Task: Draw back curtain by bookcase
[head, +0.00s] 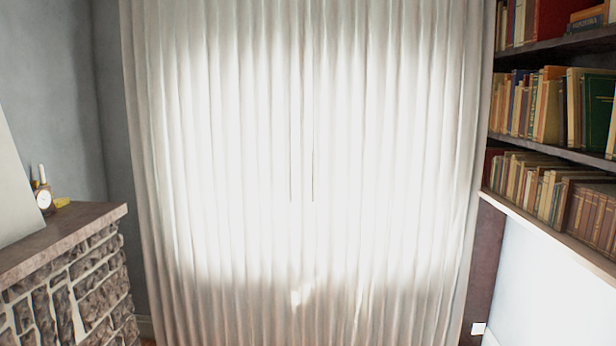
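A pale, pleated curtain (400,150) fills the middle of the head view and hangs closed, with bright light behind it. Two thin dark pull rods or cords hang near its middle, close together. The bookcase (550,148) stands at the right, beside the curtain's right edge, with several rows of books on its shelves. Neither of my grippers is in view.
A stone fireplace with a dark mantel (60,238) juts in at the lower left. A pale surface (545,295) lies below the bookcase at the lower right.

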